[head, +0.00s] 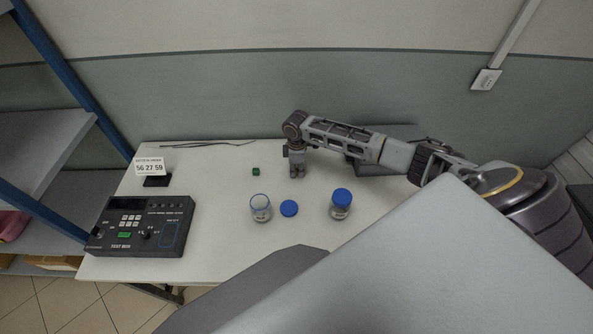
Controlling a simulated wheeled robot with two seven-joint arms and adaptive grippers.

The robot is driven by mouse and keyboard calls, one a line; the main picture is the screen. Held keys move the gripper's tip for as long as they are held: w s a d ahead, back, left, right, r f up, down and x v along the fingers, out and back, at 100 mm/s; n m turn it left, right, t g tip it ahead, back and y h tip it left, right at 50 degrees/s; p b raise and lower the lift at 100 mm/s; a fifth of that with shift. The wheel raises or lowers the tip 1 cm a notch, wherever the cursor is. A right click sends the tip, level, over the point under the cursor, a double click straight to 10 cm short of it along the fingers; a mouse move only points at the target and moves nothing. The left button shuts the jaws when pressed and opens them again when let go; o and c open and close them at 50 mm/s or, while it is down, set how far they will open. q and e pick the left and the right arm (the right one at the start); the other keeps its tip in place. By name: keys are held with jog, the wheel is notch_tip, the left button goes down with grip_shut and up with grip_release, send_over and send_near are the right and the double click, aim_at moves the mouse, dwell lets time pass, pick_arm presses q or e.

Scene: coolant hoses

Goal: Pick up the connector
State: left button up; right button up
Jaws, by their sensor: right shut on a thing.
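My right gripper (297,172) points down over the back middle of the white table, its fingers close together. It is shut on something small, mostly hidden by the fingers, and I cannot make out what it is. A small green block (255,171), which may be a connector, lies on the table a short way left of the gripper, apart from it. No other piece that looks like a connector can be made out. My left gripper is not in view.
An open clear jar (260,207), a loose blue lid (289,208) and a blue-lidded jar (341,203) stand in front of the gripper. A black test box (140,226) and number sign (149,167) are at left. A grey object (372,163) lies behind my arm.

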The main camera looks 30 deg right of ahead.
aim_at(297, 169)
notch_tip(297, 169, up, 10)
dwell(0.6)
dwell(0.4)
